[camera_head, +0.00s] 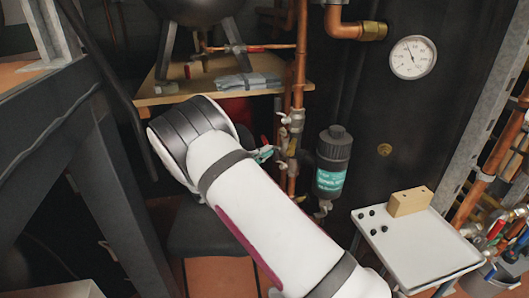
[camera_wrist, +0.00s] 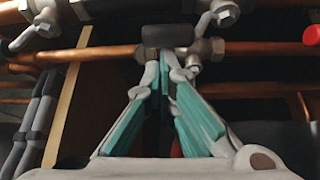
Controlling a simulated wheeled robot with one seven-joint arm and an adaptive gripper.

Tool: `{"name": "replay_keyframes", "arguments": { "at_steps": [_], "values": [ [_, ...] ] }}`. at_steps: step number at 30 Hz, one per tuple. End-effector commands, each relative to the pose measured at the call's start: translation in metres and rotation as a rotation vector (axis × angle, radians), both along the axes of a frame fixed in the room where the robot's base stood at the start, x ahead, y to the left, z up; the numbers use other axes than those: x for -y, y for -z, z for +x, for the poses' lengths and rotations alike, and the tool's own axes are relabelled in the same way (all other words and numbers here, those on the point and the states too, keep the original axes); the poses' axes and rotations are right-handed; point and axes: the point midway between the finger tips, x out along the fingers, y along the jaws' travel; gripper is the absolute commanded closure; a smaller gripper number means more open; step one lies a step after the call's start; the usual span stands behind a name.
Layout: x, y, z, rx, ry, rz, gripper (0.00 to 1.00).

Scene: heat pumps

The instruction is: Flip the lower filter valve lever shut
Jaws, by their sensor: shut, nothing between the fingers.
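A black filter canister (camera_head: 333,158) with a teal label hangs beside a vertical copper pipe (camera_head: 300,60). Silver valve fittings (camera_head: 292,122) sit on the pipe left of the canister, and another fitting (camera_head: 322,209) is below it. I cannot tell which lever is the lower filter valve's. My gripper (camera_head: 272,152) reaches the pipework left of the canister. In the wrist view my gripper (camera_wrist: 168,62) has its teal fingers together and empty. Their tips are close to a dark cylindrical part (camera_wrist: 167,36) between metal fittings (camera_wrist: 206,48). Contact is unclear.
A white tray (camera_head: 420,250) with a tan block (camera_head: 410,201) and several small black pieces stands at the right. A pressure gauge (camera_head: 412,57) is on the dark tank. A wooden shelf (camera_head: 170,97) is behind my arm, and a dark metal frame (camera_head: 85,150) is at left.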

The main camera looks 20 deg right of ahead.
Motion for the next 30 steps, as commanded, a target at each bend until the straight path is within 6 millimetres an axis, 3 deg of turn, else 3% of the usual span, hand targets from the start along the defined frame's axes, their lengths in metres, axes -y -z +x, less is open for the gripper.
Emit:
{"name": "replay_keyframes", "arguments": {
  "at_steps": [20,30],
  "values": [
    [0.001,0.000,-0.009,0.128,0.004,-0.002,1.00],
    [0.001,0.001,-0.021,0.319,0.004,-0.004,1.00]
  ]
}}
